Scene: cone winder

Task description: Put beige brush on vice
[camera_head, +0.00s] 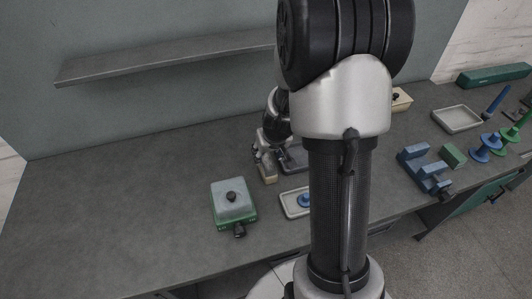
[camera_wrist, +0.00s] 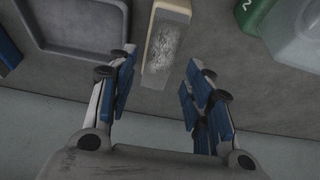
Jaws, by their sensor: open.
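The beige brush (camera_wrist: 165,42) lies on the bench in the wrist view, a beige block with a worn grey patch. Its near end lies between the fingers of my gripper (camera_wrist: 160,72), which is open, with a gap on both sides. In the head view the brush (camera_head: 268,174) is partly hidden by my gripper (camera_head: 262,150). What looks like the vice (camera_head: 424,172), a blue block with two raised jaws and a dark handle, stands on the bench to the right. Nothing is seen between its jaws.
A grey tray (camera_wrist: 85,22) lies left of the brush in the wrist view. A green box with a pale lid (camera_head: 233,208) stands left of my arm. A small tray (camera_head: 294,206) with a blue piece is partly hidden. A green block (camera_head: 454,155) lies beside the vice. A shelf (camera_head: 170,57) overhangs behind.

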